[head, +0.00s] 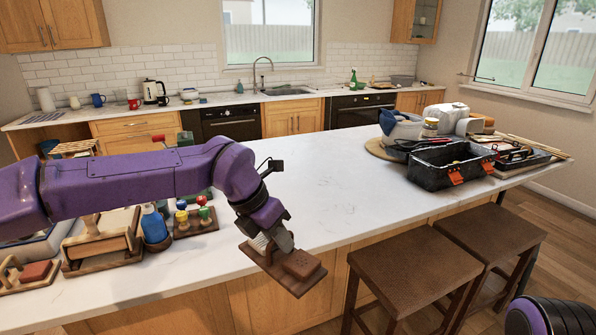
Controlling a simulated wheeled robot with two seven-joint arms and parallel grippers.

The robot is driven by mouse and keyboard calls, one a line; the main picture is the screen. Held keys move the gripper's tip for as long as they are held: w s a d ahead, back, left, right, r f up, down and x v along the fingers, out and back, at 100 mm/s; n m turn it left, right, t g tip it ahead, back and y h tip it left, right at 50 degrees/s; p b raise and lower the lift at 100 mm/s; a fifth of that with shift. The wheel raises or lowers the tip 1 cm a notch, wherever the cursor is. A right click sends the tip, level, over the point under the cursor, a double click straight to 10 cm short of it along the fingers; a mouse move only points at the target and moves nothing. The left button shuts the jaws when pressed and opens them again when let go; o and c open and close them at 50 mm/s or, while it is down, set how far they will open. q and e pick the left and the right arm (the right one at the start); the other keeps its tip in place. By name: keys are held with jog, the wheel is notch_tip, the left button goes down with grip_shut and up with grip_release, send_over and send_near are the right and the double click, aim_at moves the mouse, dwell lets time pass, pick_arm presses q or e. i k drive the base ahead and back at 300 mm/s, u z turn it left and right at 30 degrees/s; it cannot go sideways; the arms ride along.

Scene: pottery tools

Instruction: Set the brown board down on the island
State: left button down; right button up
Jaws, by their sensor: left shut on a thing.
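My left gripper (283,243) reaches over the white island (330,190) from the left. It is shut on the brown board (311,284), a flat dark-brown piece with a reddish-brown block (302,264) on its top side. The board is tilted in the picture and overlaps the island's front edge, with its near part seen against the cabinet front. I cannot tell how high it is above the top. The gripper's fingers partly hide the board. My right gripper is not in view.
Wooden pottery tools, a blue bottle (154,225) and a rack of coloured pots (196,222) crowd the island's left end. A black toolbox (450,168) and other items fill its right end. The middle is clear. Two brown stools (415,268) stand in front.

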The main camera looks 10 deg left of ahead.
aim_at(305, 181)
jog(key=i, duration=1.4)
